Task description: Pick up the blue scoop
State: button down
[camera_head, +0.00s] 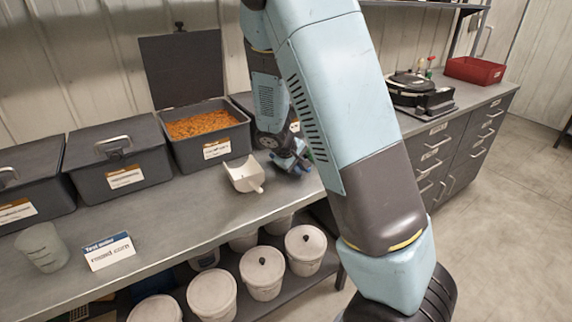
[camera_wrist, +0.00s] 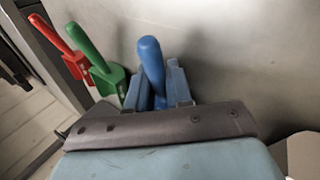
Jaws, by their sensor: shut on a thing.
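The blue scoop shows in the wrist view as a rounded blue handle (camera_wrist: 151,60). My gripper (camera_wrist: 158,82) has one light-blue finger on each side of it and is shut on it. The scoop's lower part is hidden behind the fingers and the gripper body. In the head view my gripper (camera_head: 289,160) is low at the bench top, right of a white scoop (camera_head: 245,174). The blue scoop is too small and covered to make out clearly there.
In the wrist view a green scoop (camera_wrist: 95,55) and a red scoop (camera_wrist: 68,57) lie left of my gripper. An open bin (camera_head: 215,145) of orange grain, closed bins (camera_head: 118,160), a sign (camera_head: 109,252) and a translucent cup (camera_head: 42,247) stand on the bench.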

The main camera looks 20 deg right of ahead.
jog(key=shift+r, duration=0.45)
notch_tip(320, 180, up, 2)
jog(key=shift+r, duration=0.15)
jog(key=s+r, duration=1)
jog(key=s, duration=0.4)
jog(key=shift+a, duration=0.35)
jog(key=shift+f, duration=0.1)
